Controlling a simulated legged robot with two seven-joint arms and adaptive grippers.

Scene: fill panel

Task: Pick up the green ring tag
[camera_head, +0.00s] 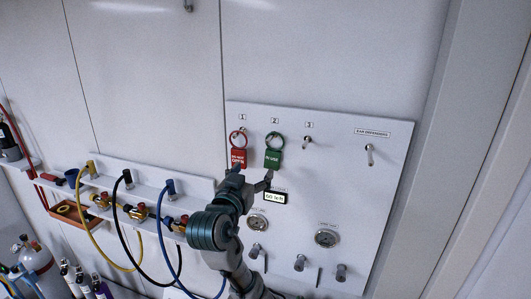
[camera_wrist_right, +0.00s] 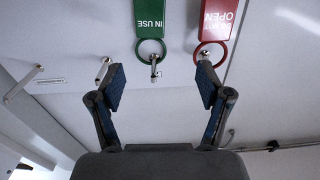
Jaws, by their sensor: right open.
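The green ring tag (camera_head: 273,158), marked "IN USE", hangs by its green ring from the hook under label 2 on the white panel (camera_head: 390,200). It also shows in the right wrist view, where the tag (camera_wrist_right: 149,14) is at the top edge, partly cut off, with its ring around a metal hook. My right gripper (camera_head: 251,178) is open and empty, just below the tags in the head view. In the right wrist view its two fingers (camera_wrist_right: 160,82) stand wide apart, either side of the ring's line. My left gripper is not in view.
A red ring tag (camera_head: 239,158) hangs close beside the green one, on hook 1. Hook 3 (camera_head: 307,141) and the ear defenders hook (camera_head: 369,154) are bare. Gauges (camera_head: 327,238), a small display (camera_head: 275,197) and knobs sit lower. Hoses (camera_head: 122,225) hang at left.

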